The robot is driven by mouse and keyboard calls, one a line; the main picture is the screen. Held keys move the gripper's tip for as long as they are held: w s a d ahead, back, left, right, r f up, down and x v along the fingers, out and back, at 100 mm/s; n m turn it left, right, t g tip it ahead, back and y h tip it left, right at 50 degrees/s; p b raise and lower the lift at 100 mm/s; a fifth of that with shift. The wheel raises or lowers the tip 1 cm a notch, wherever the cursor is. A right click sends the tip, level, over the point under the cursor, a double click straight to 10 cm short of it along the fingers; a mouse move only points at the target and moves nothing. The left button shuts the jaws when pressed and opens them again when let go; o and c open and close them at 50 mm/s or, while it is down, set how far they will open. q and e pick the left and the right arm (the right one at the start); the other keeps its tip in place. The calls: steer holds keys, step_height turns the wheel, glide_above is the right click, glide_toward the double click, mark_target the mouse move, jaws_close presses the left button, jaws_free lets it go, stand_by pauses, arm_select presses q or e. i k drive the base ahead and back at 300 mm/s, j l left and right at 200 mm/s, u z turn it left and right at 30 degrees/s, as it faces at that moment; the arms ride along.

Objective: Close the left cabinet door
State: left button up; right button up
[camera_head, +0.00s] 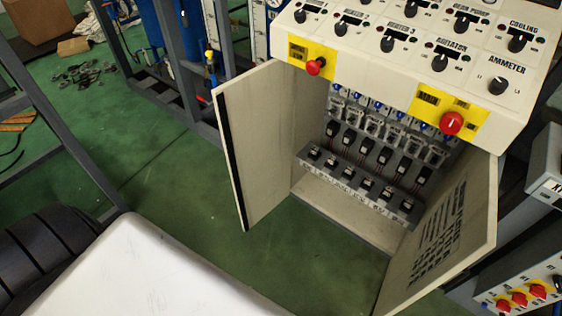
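The left cabinet door (262,137) is a beige panel standing wide open, swung outward from the left side of the control cabinet. A dark strip runs down its free edge. The right cabinet door (446,232) is also open and carries dark printed text on its face. Between the doors the cabinet interior (335,208) shows rows of switches and breakers (365,160). Neither of my grippers is in view, so nothing is seen touching either door.
The sloped control panel (420,45) with knobs and red buttons overhangs the doors. Grey metal framing (180,70) and blue tanks stand behind the left door. Another panel with red knobs (520,297) is at lower right. Green floor (165,190) left of the door is clear.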

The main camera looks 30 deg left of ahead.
mark_target(254, 109)
steer(key=j+z, duration=0.85)
steer(key=i+j, duration=0.05)
steer(key=j, duration=0.05)
